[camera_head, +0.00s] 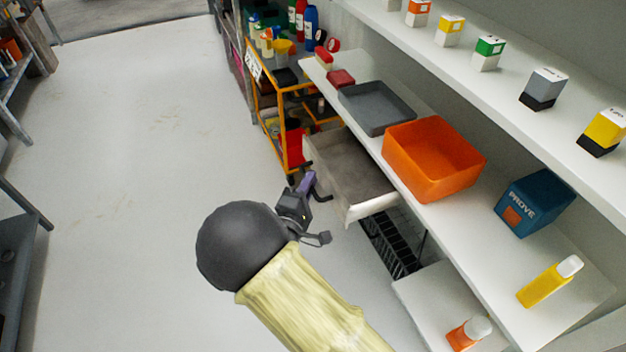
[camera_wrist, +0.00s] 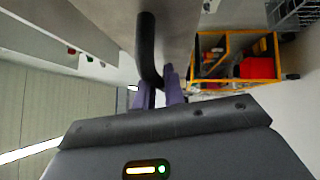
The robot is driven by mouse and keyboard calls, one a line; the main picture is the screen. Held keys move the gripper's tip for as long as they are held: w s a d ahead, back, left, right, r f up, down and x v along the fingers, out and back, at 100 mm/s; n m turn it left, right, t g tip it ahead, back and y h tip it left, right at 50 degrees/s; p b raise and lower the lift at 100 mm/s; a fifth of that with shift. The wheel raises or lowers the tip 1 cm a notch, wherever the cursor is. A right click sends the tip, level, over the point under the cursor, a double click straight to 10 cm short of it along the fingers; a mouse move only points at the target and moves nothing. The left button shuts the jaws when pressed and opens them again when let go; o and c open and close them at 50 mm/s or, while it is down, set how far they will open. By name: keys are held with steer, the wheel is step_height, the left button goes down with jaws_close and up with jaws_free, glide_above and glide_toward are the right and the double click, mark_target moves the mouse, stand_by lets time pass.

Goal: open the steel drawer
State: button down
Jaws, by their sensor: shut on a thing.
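The steel drawer (camera_head: 352,172) stands pulled out from under the white counter, with its empty grey inside showing in the head view. My gripper (camera_head: 309,184) is at the drawer's front, shut on its dark handle (camera_head: 321,191). In the wrist view the black bar handle (camera_wrist: 147,45) runs down to the purple fingers of my gripper (camera_wrist: 160,88). The drawer front (camera_wrist: 112,18) lies close beyond it. The exact contact between the fingers and the handle is partly hidden.
An orange bin (camera_head: 432,160) and a grey tray (camera_head: 377,107) sit on the counter above the drawer. An orange cart (camera_head: 283,125) stands just beyond the drawer. A black wire basket (camera_head: 388,243) is beneath. The floor to the left (camera_head: 150,130) is clear.

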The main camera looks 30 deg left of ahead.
steer(key=c, duration=1.8)
jaws_free()
steer(key=shift+o, duration=0.2)
steer(key=p+v, duration=0.3)
steer(key=v, duration=1.4)
steer(key=shift+s, duration=0.15)
